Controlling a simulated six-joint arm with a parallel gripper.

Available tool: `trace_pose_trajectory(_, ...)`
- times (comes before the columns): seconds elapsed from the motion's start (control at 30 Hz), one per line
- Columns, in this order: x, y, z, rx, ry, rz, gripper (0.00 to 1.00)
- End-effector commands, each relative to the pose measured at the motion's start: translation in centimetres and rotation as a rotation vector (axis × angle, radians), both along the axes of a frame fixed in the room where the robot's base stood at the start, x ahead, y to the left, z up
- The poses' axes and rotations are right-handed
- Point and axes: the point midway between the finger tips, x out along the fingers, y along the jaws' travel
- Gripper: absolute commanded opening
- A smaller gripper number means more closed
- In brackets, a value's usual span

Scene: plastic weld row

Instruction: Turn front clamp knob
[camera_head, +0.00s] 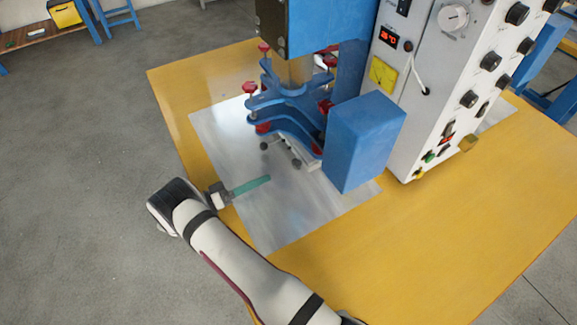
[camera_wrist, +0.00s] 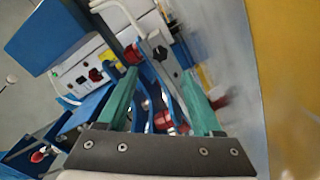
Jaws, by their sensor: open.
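The blue clamp fixture (camera_head: 285,100) stands on a metal plate under the blue press head. It carries several red knobs: one at its left (camera_head: 250,87), one low at the front left (camera_head: 263,127), one low at the front right (camera_head: 316,149). I cannot tell which is the front clamp knob. My gripper (camera_head: 268,179) has teal fingers and is over the plate, in front of the fixture and apart from it. In the wrist view my gripper (camera_wrist: 163,85) is open with nothing held; a red knob (camera_wrist: 163,120) shows between the fingers, and another red knob (camera_wrist: 132,54) lies farther off.
A blue box (camera_head: 365,140) stands right of the fixture, beside the white control cabinet (camera_head: 430,80) with its dials and buttons. The metal plate (camera_head: 225,150) is bare left of the fixture. The yellow table (camera_head: 440,235) is clear at the front right.

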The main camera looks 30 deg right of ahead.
Motion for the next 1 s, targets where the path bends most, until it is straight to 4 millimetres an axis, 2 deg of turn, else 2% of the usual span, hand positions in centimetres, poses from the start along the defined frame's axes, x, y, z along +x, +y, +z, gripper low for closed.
trace_pose_trajectory(0.2, -0.1, -4.5, 0.0, 0.001, 0.003, -0.004, 0.67)
trace_pose_trajectory(0.4, -0.1, -7.8, 0.0, 0.001, 0.001, -0.003, 0.67)
trace_pose_trajectory(0.6, -0.1, -9.3, 0.0, 0.001, 0.002, -0.002, 0.67)
trace_pose_trajectory(0.87, 0.0, -9.4, 0.0, 0.001, 0.002, -0.001, 0.67)
trace_pose_trajectory(1.0, 0.0, -9.4, 0.0, 0.001, 0.002, -0.001, 0.42)
